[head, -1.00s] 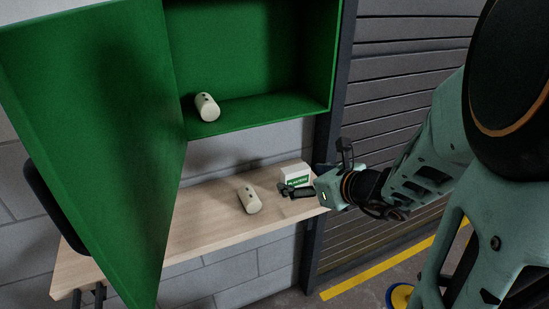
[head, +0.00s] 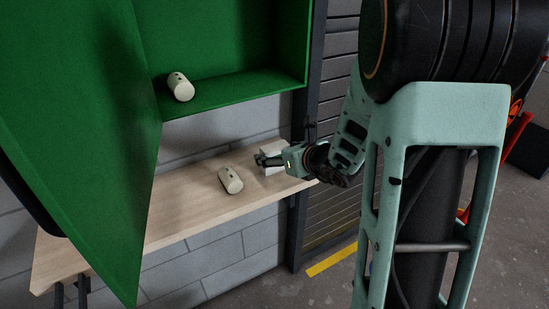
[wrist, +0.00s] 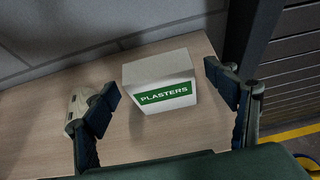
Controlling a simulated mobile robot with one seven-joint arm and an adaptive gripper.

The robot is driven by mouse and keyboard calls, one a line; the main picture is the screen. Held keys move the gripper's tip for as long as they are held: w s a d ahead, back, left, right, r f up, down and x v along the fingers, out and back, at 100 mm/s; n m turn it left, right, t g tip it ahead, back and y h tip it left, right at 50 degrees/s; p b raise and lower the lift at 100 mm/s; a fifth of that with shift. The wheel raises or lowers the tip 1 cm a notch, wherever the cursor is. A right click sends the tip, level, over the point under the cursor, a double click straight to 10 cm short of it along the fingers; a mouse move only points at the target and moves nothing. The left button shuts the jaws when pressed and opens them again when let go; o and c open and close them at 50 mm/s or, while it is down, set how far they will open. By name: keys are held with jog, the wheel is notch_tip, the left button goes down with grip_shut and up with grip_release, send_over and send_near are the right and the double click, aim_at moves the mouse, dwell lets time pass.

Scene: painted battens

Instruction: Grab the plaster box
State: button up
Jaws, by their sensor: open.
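The plaster box (wrist: 160,82) is white with a green band reading PLASTERS. It stands on the wooden shelf near its right end. In the head view the plaster box (head: 271,147) is partly hidden behind my gripper (head: 264,160). In the wrist view my gripper (wrist: 164,92) is open, with one finger on each side of the box and visible gaps to both sides. The fingers do not appear to touch it.
The cabinet's green door (head: 85,130) hangs open at left. A dark post (head: 301,180) stands at the shelf's right end.

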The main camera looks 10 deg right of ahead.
jog(key=shift+x, duration=1.2)
jog(key=shift+c, duration=0.4)
jog(key=c, duration=1.1)
jog(key=shift+o, duration=0.2)
jog(key=shift+r, duration=0.15)
